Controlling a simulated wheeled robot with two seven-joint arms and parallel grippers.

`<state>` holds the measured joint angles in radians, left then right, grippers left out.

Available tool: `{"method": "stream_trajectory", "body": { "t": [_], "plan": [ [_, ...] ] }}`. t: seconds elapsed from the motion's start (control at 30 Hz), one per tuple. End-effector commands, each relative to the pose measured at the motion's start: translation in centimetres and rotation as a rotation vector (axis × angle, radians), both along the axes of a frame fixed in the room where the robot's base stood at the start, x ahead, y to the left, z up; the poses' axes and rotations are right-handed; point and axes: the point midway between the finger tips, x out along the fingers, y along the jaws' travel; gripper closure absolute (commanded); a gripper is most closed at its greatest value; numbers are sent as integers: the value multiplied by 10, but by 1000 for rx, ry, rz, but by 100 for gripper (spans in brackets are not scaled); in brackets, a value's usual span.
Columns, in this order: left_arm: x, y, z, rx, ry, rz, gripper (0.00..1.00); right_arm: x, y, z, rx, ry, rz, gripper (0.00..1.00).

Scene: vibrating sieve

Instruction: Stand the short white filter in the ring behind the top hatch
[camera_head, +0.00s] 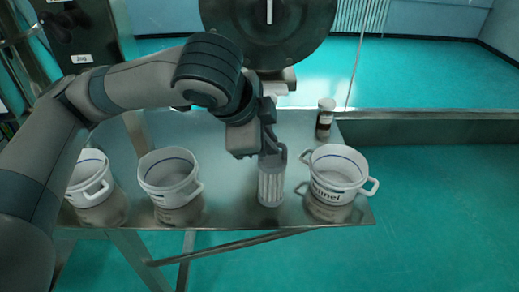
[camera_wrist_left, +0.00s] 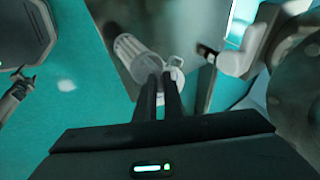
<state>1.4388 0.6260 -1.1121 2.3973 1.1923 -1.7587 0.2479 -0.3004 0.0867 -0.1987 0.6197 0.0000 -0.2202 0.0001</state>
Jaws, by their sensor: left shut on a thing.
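The short white filter (camera_head: 271,185) is a ribbed pale cylinder, near upright in the head view, between two white pots. My left gripper (camera_head: 270,147) is shut on its top from above. In the left wrist view, the filter (camera_wrist_left: 134,52) lies beyond the fingertips of the left gripper (camera_wrist_left: 160,82). I cannot tell whether its bottom touches the table. The top hatch (camera_head: 268,30) is a large dark round disc at the top of the head view. The ring behind it is hidden. A dark claw-like shape at the left edge of the wrist view seems to be my right gripper (camera_wrist_left: 18,92).
A metal table (camera_head: 235,205) carries a white pot (camera_head: 340,172) on the right and two pots (camera_head: 168,172) (camera_head: 90,175) on the left. A brown bottle (camera_head: 325,122) stands at the back right. Floor beyond the table's right end is clear.

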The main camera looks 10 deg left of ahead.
Motion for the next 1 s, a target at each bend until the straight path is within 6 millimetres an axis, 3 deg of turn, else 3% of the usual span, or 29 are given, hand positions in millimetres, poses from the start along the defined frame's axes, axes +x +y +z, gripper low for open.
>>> {"method": "stream_trajectory", "body": {
  "t": [0.1,0.3,0.73,1.0],
  "plan": [
    [16,15,-11,1,4,5,100,0,1,8,0,0,0,34],
    [30,25,-23,0,0,0,100,0,5,11,4,-1,-2,34],
    [31,25,-27,0,1,-1,100,1,13,13,13,-1,-2,34],
    [30,26,-56,1,2,0,100,1,7,24,7,0,0,34]
  ]
}}
